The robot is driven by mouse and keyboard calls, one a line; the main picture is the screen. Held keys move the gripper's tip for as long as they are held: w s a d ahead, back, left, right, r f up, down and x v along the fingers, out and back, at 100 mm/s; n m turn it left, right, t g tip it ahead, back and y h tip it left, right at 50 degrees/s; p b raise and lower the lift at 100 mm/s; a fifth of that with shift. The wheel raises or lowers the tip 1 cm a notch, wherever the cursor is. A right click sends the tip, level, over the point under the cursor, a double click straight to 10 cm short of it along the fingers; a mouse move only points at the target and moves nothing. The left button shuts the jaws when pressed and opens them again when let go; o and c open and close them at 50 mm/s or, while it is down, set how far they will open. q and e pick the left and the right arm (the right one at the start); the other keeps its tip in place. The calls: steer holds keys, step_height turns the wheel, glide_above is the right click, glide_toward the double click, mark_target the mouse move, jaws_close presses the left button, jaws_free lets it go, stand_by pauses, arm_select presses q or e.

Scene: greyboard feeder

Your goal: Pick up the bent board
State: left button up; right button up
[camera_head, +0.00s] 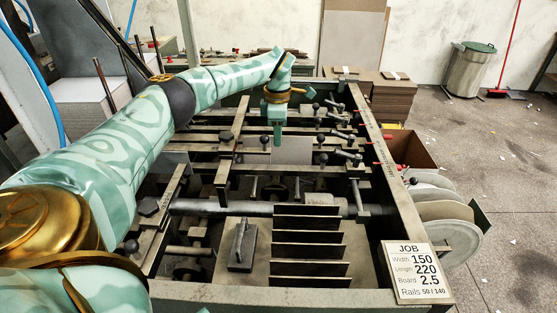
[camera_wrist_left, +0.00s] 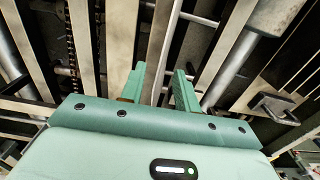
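My left gripper (camera_head: 278,135) hangs pointing down over the rails of the feeder (camera_head: 383,180), near its far middle. In the left wrist view its two green fingers (camera_wrist_left: 158,88) stand apart, with no board visible between them; rails and dark gaps show beyond. No board that is clearly bent can be made out. My right gripper is in neither view.
Several upright dark plates (camera_head: 308,267) stand in a row at the front, beside a block with a handle (camera_head: 242,245). A job sign (camera_head: 420,271) sits on the front right corner. Clamps and knobs crowd the rails. Stacked boards (camera_head: 393,97) and a bin (camera_head: 469,70) stand beyond.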

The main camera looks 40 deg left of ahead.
arm_select(q)
step_height(320, 180, down, 2)
steer(key=shift+f, duration=0.1)
steer(key=shift+s+r, duration=0.1)
steer(key=shift+r, duration=0.15)
jaws_close()
